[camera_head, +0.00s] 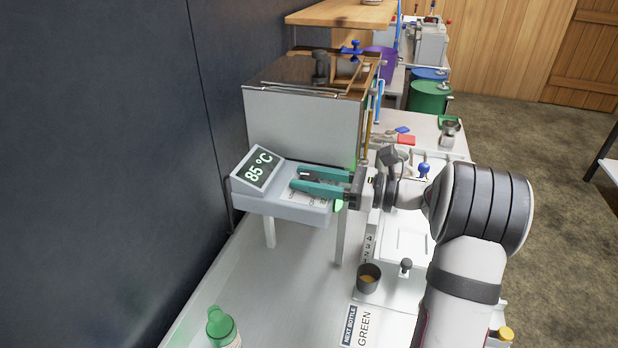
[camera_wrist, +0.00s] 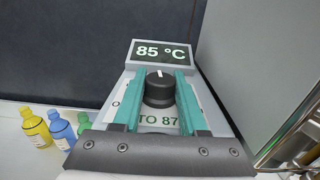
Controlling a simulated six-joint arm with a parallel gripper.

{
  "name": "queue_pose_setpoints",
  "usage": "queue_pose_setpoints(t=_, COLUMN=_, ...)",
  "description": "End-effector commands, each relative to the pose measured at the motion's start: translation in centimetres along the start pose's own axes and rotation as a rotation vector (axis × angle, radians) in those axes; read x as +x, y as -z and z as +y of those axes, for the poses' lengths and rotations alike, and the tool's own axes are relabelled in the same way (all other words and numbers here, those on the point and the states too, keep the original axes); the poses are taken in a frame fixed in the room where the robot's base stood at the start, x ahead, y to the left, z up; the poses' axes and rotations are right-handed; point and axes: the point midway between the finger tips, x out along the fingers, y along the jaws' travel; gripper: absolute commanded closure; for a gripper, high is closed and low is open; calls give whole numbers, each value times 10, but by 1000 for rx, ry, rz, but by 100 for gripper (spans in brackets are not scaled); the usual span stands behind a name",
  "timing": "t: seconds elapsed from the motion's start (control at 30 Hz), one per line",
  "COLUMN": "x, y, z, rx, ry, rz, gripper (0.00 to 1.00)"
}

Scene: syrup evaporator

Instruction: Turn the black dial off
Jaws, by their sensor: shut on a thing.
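The black dial (camera_wrist: 159,92) stands on the sloped top of a grey control box (camera_head: 272,206) in the wrist view. A white mark on the dial's top points toward the display. My gripper (camera_head: 298,179) has teal fingers, one on each side of the dial, and is shut on it; the fingers also show in the wrist view (camera_wrist: 160,75). In the head view the fingers mostly hide the dial. The display (camera_head: 259,168) reads 85 °C. Printed lettering on the box is partly covered by the dial and fingers.
A large metal evaporator box (camera_head: 300,125) stands right behind the control box. A dark wall (camera_head: 130,120) is close on the left. A green-capped bottle (camera_head: 222,328) and a small cup (camera_head: 368,279) stand on the table. Yellow (camera_wrist: 36,128) and blue (camera_wrist: 61,130) bottles show in the wrist view.

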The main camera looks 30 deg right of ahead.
Motion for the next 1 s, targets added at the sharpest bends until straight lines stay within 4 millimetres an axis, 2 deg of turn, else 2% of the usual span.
queue_pose_setpoints(t=0.5, x=0, y=2, z=0, rx=1, ry=-313, rz=4, gripper=100)
queue_pose_setpoints(t=1.0, x=0, y=2, z=0, rx=2, ry=-384, rz=3, gripper=100)
